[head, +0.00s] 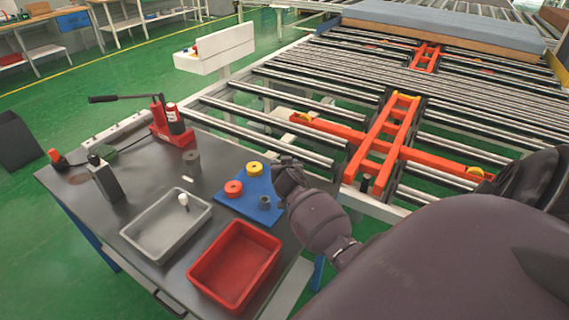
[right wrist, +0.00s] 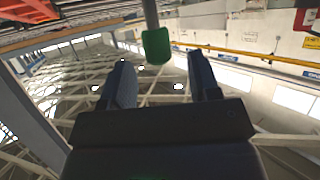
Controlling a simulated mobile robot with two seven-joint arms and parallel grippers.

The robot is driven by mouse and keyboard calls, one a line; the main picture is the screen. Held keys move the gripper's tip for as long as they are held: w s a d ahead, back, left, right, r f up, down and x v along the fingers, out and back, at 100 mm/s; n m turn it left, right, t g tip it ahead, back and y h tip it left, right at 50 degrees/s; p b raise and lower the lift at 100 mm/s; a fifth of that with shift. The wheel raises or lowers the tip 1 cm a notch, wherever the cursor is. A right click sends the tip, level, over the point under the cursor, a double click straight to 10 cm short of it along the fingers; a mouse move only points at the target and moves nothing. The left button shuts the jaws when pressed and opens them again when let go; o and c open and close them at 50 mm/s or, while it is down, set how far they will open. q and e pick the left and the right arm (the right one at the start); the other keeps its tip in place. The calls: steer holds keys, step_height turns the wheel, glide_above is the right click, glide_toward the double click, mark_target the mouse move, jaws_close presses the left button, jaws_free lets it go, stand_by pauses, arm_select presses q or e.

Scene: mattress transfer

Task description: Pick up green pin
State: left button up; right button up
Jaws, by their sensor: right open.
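A green pin end (right wrist: 156,46) on a grey rod (right wrist: 151,12) shows at the top of the right wrist view. My right gripper (right wrist: 160,76) is open there, with its two dark fingers apart. The green end appears just past the fingertips, between their lines and apart from both. I cannot make out the green pin in the head view. There my right arm's end (head: 290,178) is at the right edge of the blue board (head: 241,204), and its fingers cannot be made out. My left gripper is not in view.
The dark table (head: 84,188) holds a grey tray (head: 139,247) with a small white item, a red bin (head: 209,288) and a red hand pump (head: 160,118). The blue board carries yellow, red and grey rings. A roller conveyor (head: 300,85) with an orange frame (head: 383,140) stands beyond.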

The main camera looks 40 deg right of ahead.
steer(key=shift+x, duration=1.25)
steer(key=shift+c, duration=0.3)
steer(key=c, duration=1)
